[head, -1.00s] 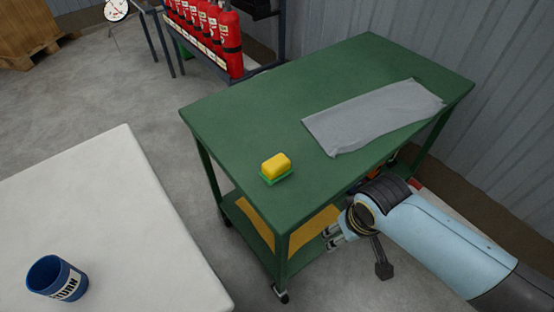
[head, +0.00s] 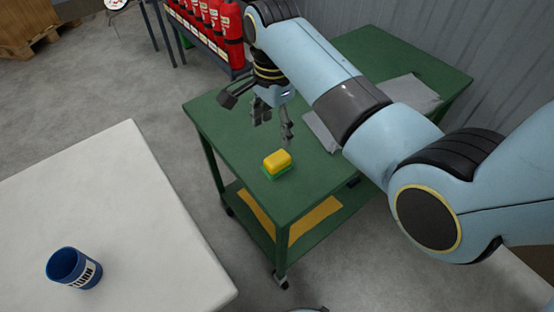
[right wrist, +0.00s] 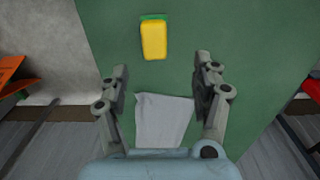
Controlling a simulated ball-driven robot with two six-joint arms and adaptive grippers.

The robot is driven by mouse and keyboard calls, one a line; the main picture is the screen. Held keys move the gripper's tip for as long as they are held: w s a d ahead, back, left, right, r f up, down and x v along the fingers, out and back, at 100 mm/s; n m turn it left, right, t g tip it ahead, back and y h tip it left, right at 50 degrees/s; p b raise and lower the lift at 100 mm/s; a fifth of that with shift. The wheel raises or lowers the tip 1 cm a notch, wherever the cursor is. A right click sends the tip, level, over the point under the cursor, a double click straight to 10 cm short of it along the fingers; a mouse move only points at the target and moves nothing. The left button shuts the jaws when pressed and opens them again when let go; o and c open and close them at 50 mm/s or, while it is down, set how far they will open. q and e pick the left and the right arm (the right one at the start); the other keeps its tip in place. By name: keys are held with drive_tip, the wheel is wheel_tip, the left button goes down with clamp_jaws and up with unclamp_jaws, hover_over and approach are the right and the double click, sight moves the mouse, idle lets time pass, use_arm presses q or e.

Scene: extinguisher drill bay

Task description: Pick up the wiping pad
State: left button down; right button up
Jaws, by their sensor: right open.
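The wiping pad (head: 277,161) is a yellow block with a green base, lying on the near part of the green cart top (head: 225,125). It also shows in the right wrist view (right wrist: 154,40), beyond the fingertips and near the top of the picture. My right gripper (head: 274,131) is open and empty, pointing down above the cart, just beyond the pad in the head view. Its two fingers stand wide apart in the right wrist view (right wrist: 163,75). It is apart from the pad. My left gripper is not in view.
A grey cloth (head: 416,92) lies on the cart, partly hidden by my right arm. A white table (head: 110,205) with a blue cup (head: 72,268) stands at left. Red extinguishers (head: 230,38) stand on a rack behind. A corrugated wall (head: 455,30) borders the cart.

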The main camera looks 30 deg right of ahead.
hover_over(277, 158)
drive_tip(key=f, duration=0.3)
drive_tip(key=w+f, duration=0.1)
drive_tip(key=f, duration=0.1)
drive_tip(key=shift+b, duration=0.35)
drive_tip(key=f, duration=0.3)
drive_tip(key=s+f, duration=0.1)
drive_tip(key=f, duration=0.1)
drive_tip(key=shift+d+f, duration=0.1)
drive_tip(key=shift+f, duration=0.15)
drive_tip(key=c, duration=1.3)
drive_tip(key=shift+c, duration=0.2)
drive_tip(key=shift+r, duration=0.15)
drive_tip(key=shift+w+r, duration=0.1)
drive_tip(key=shift+r, duration=0.5)
wheel_tip(277, 158, up, 3)
drive_tip(key=shift+r, duration=0.1)
drive_tip(key=s+d+r+p, duration=0.2)
drive_tip(key=s+d+r, duration=0.4)
drive_tip(key=s, duration=0.4)
drive_tip(key=shift+d+r, duration=0.2)
drive_tip(key=shift+w, duration=0.1)
